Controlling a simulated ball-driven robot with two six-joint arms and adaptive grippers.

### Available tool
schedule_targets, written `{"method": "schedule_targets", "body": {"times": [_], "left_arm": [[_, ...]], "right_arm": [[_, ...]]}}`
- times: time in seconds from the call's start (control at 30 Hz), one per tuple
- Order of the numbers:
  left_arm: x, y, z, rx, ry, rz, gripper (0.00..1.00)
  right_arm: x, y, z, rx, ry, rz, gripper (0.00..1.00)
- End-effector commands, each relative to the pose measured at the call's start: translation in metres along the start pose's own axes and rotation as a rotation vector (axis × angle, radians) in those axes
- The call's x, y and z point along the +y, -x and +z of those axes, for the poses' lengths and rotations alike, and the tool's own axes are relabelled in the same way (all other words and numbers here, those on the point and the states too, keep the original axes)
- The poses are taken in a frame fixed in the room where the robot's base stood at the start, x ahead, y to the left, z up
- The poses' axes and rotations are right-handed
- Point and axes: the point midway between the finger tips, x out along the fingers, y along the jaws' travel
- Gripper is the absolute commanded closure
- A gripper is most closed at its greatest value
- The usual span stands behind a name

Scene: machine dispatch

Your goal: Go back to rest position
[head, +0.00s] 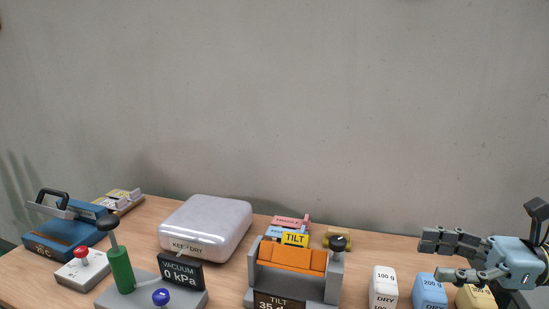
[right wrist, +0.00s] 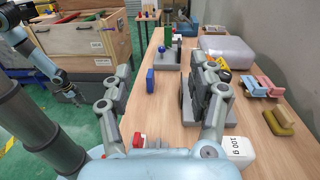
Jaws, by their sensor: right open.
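My right gripper (head: 433,258) is at the right edge of the head view, above the table near the weight blocks. Its two grey fingers are apart with nothing between them. In the right wrist view the same gripper (right wrist: 157,88) is spread wide over the table and empty. Another blue arm, which looks like my left one, ends in a small dark gripper (right wrist: 72,97) at the left of the right wrist view. It is too small to tell whether it is open or shut. My left gripper does not show in the head view.
The wooden table (head: 225,285) holds a white case (head: 205,228), a vacuum stand (head: 120,270), a tilt fixture (head: 292,270) and several weight blocks, including a white one (head: 383,287) and a blue one (head: 430,290). A wooden crate (right wrist: 85,45) stands off the table.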

Motion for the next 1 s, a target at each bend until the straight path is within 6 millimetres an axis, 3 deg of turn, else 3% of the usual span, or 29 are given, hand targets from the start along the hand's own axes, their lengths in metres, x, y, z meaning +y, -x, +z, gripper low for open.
{"method": "schedule_targets", "body": {"times": [0.27, 0.57, 0.83, 1.0], "left_arm": [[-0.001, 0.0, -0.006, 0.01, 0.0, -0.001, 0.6], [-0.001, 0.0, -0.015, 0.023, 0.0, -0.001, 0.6], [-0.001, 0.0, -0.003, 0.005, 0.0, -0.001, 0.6], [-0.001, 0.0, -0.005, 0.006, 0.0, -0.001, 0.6]], "right_arm": [[0.024, -0.016, -0.023, 0.096, 0.107, 0.057, 0.4], [0.077, -0.04, -0.07, 0.297, 0.364, 0.199, 0.4], [0.147, -0.05, -0.124, 0.585, 0.815, 0.459, 0.4], [0.185, -0.032, -0.139, 0.835, 1.199, 0.713, 0.4]]}}
